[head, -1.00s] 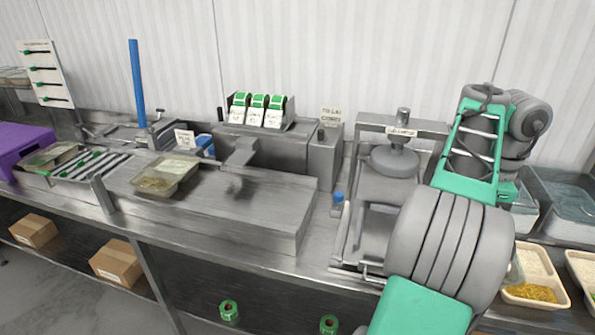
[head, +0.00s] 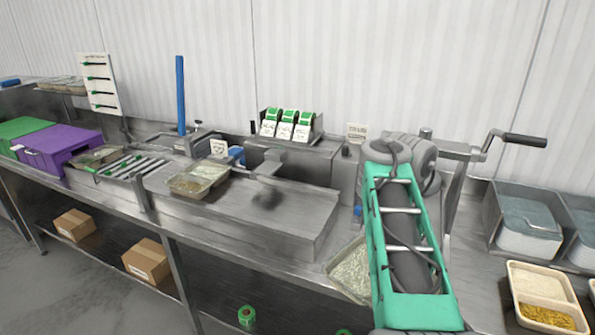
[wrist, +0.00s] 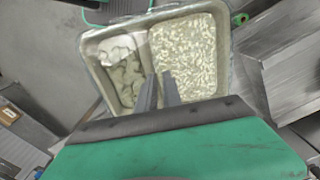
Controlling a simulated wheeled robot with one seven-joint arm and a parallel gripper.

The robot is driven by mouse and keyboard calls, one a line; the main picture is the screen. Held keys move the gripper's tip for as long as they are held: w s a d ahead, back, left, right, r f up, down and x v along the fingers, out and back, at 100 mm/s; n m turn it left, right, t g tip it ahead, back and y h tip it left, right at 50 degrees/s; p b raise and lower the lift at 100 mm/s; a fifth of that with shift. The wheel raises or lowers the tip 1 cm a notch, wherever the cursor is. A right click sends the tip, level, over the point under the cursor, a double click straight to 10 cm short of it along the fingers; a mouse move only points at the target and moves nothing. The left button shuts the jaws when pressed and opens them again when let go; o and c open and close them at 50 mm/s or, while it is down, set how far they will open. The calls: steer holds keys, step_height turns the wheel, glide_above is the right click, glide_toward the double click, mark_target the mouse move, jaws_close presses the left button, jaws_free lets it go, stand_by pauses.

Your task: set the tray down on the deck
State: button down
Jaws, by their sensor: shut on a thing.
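My gripper (wrist: 160,88) is shut on a two-compartment tray (wrist: 92,68), which fills the upper middle of the wrist view. The tray's right compartment holds white rice-like grains; the left holds a grey-green, pale filling. In the head view the same tray (head: 348,272) shows partly, just left of my arm, to the right of the steel deck (head: 300,208) and apart from its flat top. My arm hides my gripper and the tray's right part there. Another filled tray (head: 188,191) sits at the deck's left end.
A roller strip (head: 130,166) and purple crate (head: 66,142) lie left of the deck. Label rolls (head: 287,124) stand behind it. Steel bins (head: 528,228) and a portioned tray (head: 541,291) are at right. The deck's middle and right are clear.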

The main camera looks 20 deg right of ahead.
steer(key=w+a+f+n, duration=0.1)
steer(key=w+a+n, duration=0.5)
steer(key=a, duration=0.4)
steer(key=w+a+f+n, duration=0.2)
steer(key=w+a+n, duration=0.4)
steer(key=a, duration=0.5)
steer(key=shift+w+n, duration=0.35)
steer(key=shift+n, duration=0.25)
